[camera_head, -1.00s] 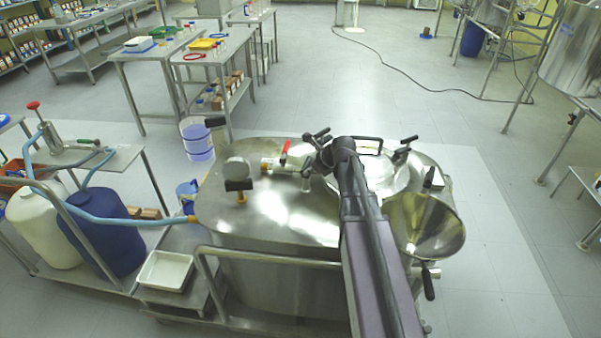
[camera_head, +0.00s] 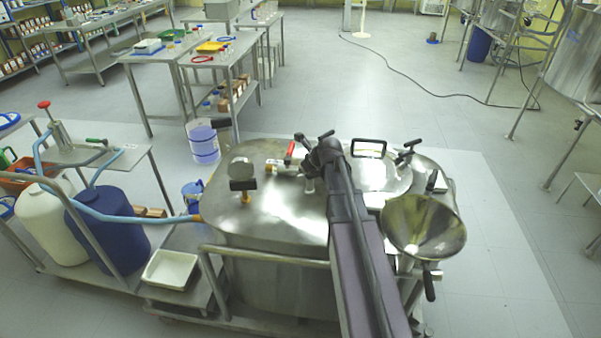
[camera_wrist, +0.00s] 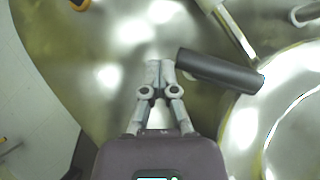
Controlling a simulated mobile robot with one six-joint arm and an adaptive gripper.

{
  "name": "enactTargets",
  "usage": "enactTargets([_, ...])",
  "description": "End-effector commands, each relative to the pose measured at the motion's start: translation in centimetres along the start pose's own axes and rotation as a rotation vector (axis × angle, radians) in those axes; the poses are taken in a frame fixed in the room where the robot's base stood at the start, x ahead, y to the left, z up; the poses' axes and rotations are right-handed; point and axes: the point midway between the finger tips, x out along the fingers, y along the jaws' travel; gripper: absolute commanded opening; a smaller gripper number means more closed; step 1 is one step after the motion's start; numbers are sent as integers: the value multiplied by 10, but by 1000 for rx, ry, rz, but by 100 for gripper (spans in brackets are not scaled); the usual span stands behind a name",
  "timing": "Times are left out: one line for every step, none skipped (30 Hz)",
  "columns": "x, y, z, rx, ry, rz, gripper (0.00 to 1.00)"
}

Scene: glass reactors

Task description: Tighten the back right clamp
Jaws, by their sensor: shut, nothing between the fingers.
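The back right clamp (camera_head: 406,152), with a black handle, stands at the far right rim of the round lid (camera_head: 376,183) on the steel vessel. In the head view my arm covers part of the lid, and my gripper is hidden behind it. In the wrist view my gripper (camera_wrist: 158,65) is shut and empty above the steel top. A black clamp handle (camera_wrist: 220,70) lies just right of its fingertips, beside the round lid (camera_wrist: 290,125). I cannot tell whether they touch, or which clamp this is.
A steel funnel (camera_head: 424,228) stands at the vessel's right front. Another black clamp handle (camera_head: 432,181) is behind it. A gauge (camera_head: 243,170) and a red-handled valve (camera_head: 291,150) stand left of my arm. A rail (camera_head: 270,256) runs along the vessel's front.

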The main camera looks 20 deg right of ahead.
Motion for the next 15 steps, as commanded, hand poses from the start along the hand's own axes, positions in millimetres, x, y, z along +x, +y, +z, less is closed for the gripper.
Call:
enactTargets([2, -1, 2, 0, 0, -1, 0])
enactTargets([2, -1, 3, 0, 0, -1, 0])
enactTargets([3, -1, 3, 0, 0, -1, 0])
enactTargets([3, -2, 4, 1, 0, -2, 0])
enactTargets([4, -2, 4, 1, 0, -2, 0])
enactTargets([4, -2, 5, 1, 0, -2, 0])
enactTargets([5, -2, 5, 1, 0, -2, 0])
enactTargets([5, -2, 6, 1, 0, -2, 0])
enactTargets([5, -2, 6, 1, 0, -2, 0])
enactTargets([5, -2, 6, 2, 0, -2, 0])
enactTargets([5, -2, 6, 2, 0, -2, 0])
enactTargets([6, -2, 7, 2, 0, -2, 0])
enactTargets([6, -2, 7, 2, 0, -2, 0])
enactTargets([6, -2, 7, 2, 0, -2, 0])
enactTargets([6, -2, 7, 2, 0, -2, 0])
